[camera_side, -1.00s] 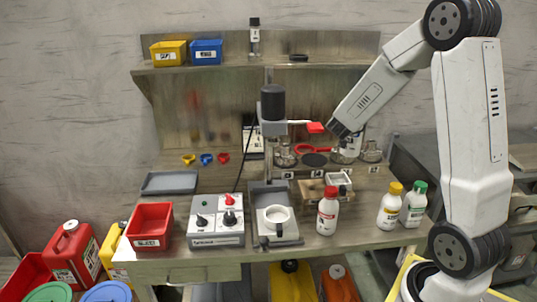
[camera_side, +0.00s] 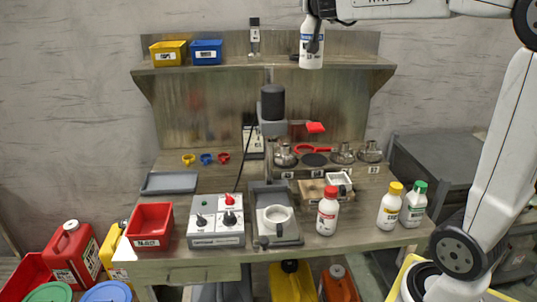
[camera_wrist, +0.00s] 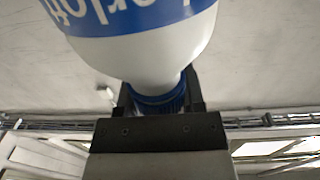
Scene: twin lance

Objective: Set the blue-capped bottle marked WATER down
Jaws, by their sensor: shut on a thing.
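The white bottle (camera_side: 311,57) with a blue label band is held high at the top of the side view, roughly upright, its base in front of the upper shelf's right part. In the wrist view its white body (camera_wrist: 150,55) fills the top, and its blue cap (camera_wrist: 158,104) sits between the fingers. My gripper (camera_wrist: 160,92) is shut on the bottle at the cap. The word WATER cannot be read.
The upper shelf (camera_side: 345,63) holds two small bins.

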